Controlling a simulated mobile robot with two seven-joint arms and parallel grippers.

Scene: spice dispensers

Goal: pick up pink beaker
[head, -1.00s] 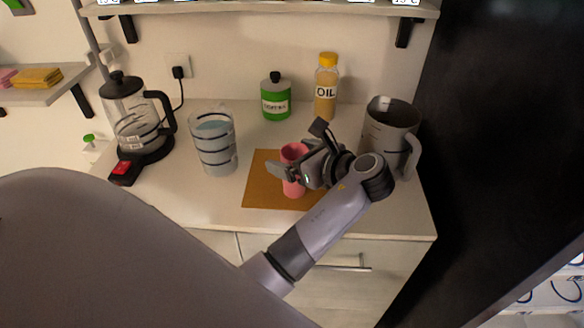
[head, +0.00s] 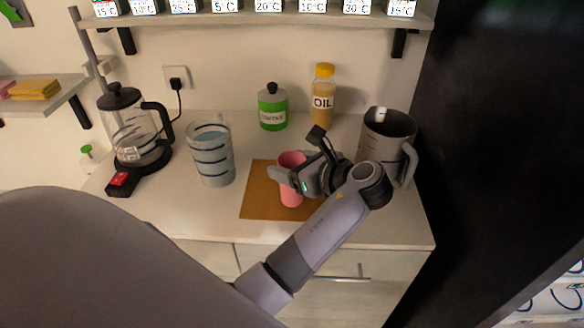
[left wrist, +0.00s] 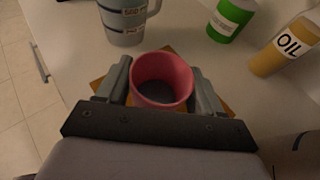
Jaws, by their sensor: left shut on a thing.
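The pink beaker (head: 291,194) stands upright over the brown mat (head: 256,205) on the counter. In the left wrist view the beaker (left wrist: 162,77) shows its open top and looks empty. My left gripper (head: 291,180) is shut on the beaker, with one finger on each side of its wall. In the left wrist view the gripper (left wrist: 160,85) has the beaker between its fingers. I cannot tell whether the beaker's base touches the mat. My right gripper is not in view.
A metal jug (head: 386,140) stands close to the right of my gripper. The counter's front edge is close.

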